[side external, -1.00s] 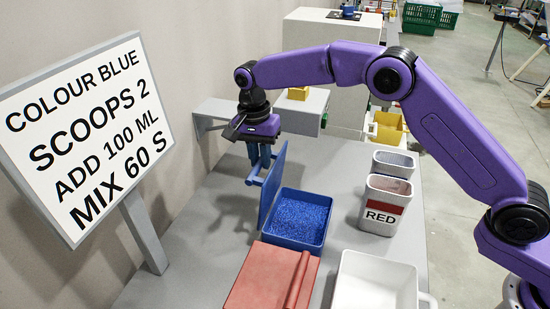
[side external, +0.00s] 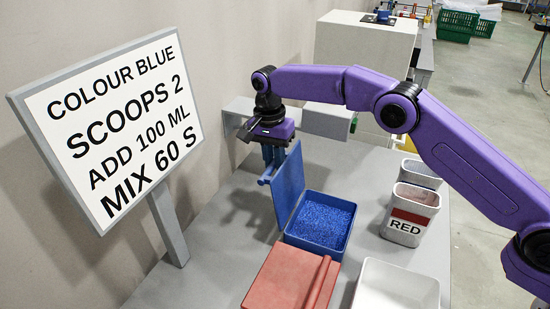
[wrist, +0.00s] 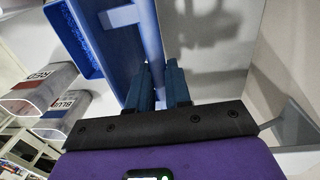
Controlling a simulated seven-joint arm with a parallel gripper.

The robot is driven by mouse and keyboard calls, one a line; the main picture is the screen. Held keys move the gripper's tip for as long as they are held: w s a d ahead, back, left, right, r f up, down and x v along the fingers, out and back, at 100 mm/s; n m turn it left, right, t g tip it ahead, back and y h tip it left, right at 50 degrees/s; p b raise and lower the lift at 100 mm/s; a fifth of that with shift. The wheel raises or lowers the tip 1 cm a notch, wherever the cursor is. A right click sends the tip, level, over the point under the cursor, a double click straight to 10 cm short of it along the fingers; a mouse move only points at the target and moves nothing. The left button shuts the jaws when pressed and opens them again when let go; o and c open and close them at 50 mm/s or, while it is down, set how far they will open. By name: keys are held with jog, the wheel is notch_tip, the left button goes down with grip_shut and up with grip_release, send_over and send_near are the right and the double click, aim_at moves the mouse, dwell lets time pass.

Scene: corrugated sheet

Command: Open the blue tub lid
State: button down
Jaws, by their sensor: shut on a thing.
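The blue tub (side external: 313,238) stands on the grey table, full of blue granules. Its blue lid (side external: 289,188) stands up steeply on the tub's left edge, so the granules are exposed. My gripper (side external: 273,160) is at the lid's upper left side, pointing down, shut on the lid's bar handle. In the wrist view the handle (wrist: 150,35) runs down to between the dark blue fingers (wrist: 159,85), beside the lid (wrist: 112,50). The grip itself is partly hidden by the fingers. The tub also shows at upper left in the wrist view (wrist: 74,35).
A closed red tub (side external: 285,278) is in front of the blue one, with a white container (side external: 395,288) beside it. A RED-labelled container (side external: 408,220) and another (side external: 421,172) stand right. A sign (side external: 115,130) stands left; a shelf (side external: 325,121) is on the wall behind.

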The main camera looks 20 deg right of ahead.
jog(key=shift+a, duration=0.2)
jog(key=c, duration=1.1)
grip_release()
jog(key=shift+d, duration=0.1)
jog(key=shift+r, duration=0.1)
jog(key=shift+r, duration=1.55)
jog(key=s+d+r, duration=0.2)
jog(key=s+r, duration=0.1)
jog(key=s, duration=0.1)
jog(key=s+d+r, duration=0.2)
jog(key=s+r, duration=0.1)
jog(key=s, duration=0.1)
jog(key=s+d+r, duration=0.2)
jog(key=s+r, duration=0.1)
jog(key=s, duration=0.1)
jog(key=shift+s+d+r, duration=0.15)
jog(key=shift+d+r, duration=0.2)
jog(key=shift+r, duration=0.05)
